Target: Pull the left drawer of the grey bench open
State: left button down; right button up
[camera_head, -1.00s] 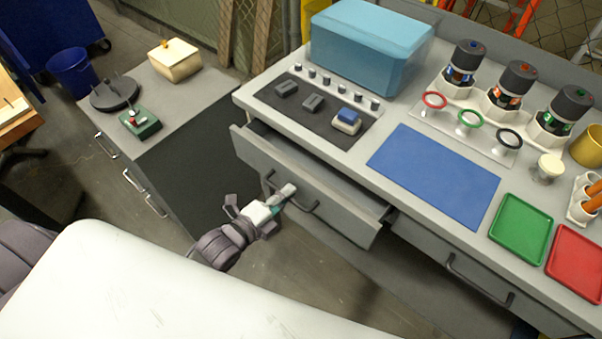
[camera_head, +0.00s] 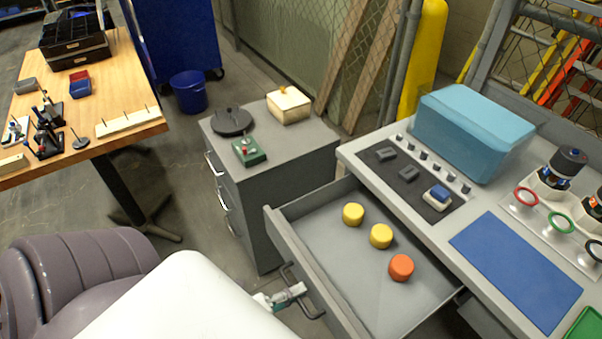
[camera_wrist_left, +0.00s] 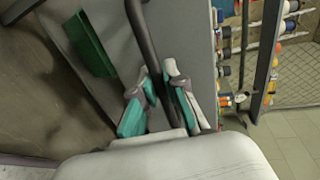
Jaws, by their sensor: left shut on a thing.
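The grey bench (camera_head: 420,214) stands at the right in the head view. Its left drawer (camera_head: 345,228) is pulled well out, and its inside shows two yellow round pieces (camera_head: 353,214) (camera_head: 381,236) and an orange one (camera_head: 401,267). My left gripper (camera_head: 296,290) is shut on the dark bar handle (camera_head: 309,303) on the drawer's front. The left wrist view shows the fingers (camera_wrist_left: 160,92) on both sides of the handle bar (camera_wrist_left: 152,50). My right gripper is in neither view.
A grey cabinet (camera_head: 290,165) with a green box (camera_head: 248,151) stands left of the drawer, with floor between them. A wooden table (camera_head: 125,100) and a blue bin (camera_head: 188,92) are farther left. A blue mat (camera_head: 515,270) and a teal box (camera_head: 470,132) lie on the bench.

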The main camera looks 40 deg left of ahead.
pick_arm(q)
jog(key=shift+s+a, duration=0.1)
jog(key=shift+s, duration=0.15)
jog(key=c, duration=1.2)
grip_release()
jog(key=v, duration=1.2)
